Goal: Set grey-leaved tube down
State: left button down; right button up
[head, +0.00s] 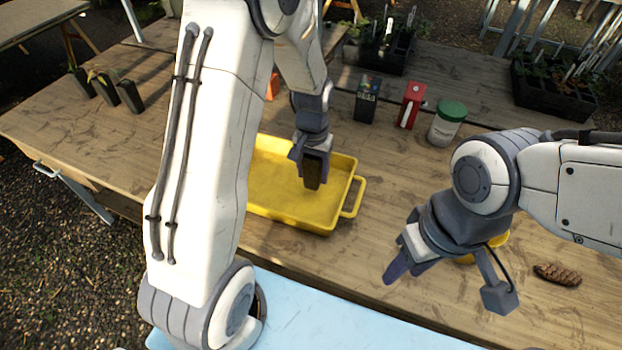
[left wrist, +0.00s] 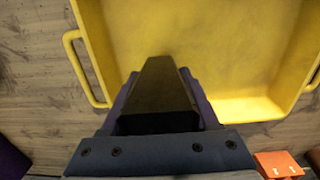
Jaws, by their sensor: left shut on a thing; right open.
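My left gripper (head: 308,152) is shut on a dark, tapered tube (head: 313,172), over the right part of the yellow tray (head: 345,200). In the left wrist view the tube (left wrist: 158,88) sits between the fingers, with the tray's floor (left wrist: 215,50) beyond it. No leaves show on the held tube, so I cannot tell its plant. I cannot tell whether its end touches the tray. My right gripper (head: 405,262) is open and empty, in front of the tray to its right.
Several dark tubes (head: 103,88) stand at the table's left. A dark box (head: 366,98), a red box (head: 410,105) and a green-lidded jar (head: 447,124) stand behind the tray. Black plant crates (head: 553,98) are further back. A pine cone (head: 558,273) lies right. The tray's visible floor is clear.

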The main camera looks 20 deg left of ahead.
aim_at(312, 182)
pick_arm(q)
jog(key=shift+a+f, duration=0.1)
jog(key=shift+f, duration=2)
jog(key=shift+f, duration=0.2)
jog(key=shift+c, duration=0.7)
grip_release()
jog(key=shift+r, duration=0.1)
